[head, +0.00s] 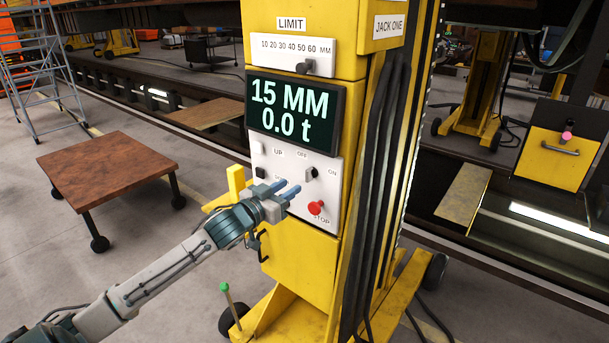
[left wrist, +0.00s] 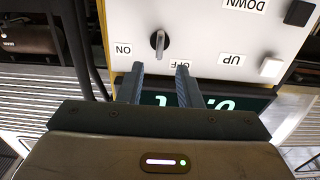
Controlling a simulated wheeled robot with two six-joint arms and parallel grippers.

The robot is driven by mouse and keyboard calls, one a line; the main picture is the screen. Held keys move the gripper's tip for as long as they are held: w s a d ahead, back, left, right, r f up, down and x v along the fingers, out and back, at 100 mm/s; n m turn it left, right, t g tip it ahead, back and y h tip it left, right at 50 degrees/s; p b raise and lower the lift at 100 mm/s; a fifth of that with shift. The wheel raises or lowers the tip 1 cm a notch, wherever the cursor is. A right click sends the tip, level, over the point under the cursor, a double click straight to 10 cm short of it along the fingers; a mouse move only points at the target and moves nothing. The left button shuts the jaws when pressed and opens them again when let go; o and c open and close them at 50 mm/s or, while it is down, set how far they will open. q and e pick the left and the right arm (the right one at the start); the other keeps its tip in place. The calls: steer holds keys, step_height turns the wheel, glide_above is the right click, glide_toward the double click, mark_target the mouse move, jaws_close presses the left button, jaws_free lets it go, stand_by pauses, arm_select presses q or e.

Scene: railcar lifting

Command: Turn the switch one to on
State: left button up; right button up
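Switch one, a round black knob with a light handle, sits on the white control panel (head: 284,208) of the yellow jack marked JACK ONE; it shows at the panel's upper right (head: 312,172). In the left wrist view, which is upside down, the knob (left wrist: 159,41) has its handle vertical, nearer the OFF label than the ON label. My left gripper (head: 289,187) is in front of the panel, left of and below the knob in the head view. Its two fingers (left wrist: 160,68) are apart with nothing between them, just short of the knob. My right gripper is not in view.
A red stop button (head: 316,208) sits low on the panel. UP (left wrist: 271,67) and DOWN (left wrist: 299,13) buttons are beside the switch. The display (head: 293,112) above reads 15 MM and 0.0 t. A brown wheeled table (head: 105,165) stands left.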

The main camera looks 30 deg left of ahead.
mark_target(306, 175)
arm_select(q)
steer(key=w, duration=0.2)
steer(key=w+p, duration=0.1)
steer(key=w, duration=0.3)
steer(key=shift+w+d+p, duration=0.2)
steer(key=shift+d+p, duration=0.05)
steer(key=shift+p, duration=0.15)
steer(key=shift+w+d, duration=0.1)
steer(key=shift+w, duration=0.65)
jaws_close()
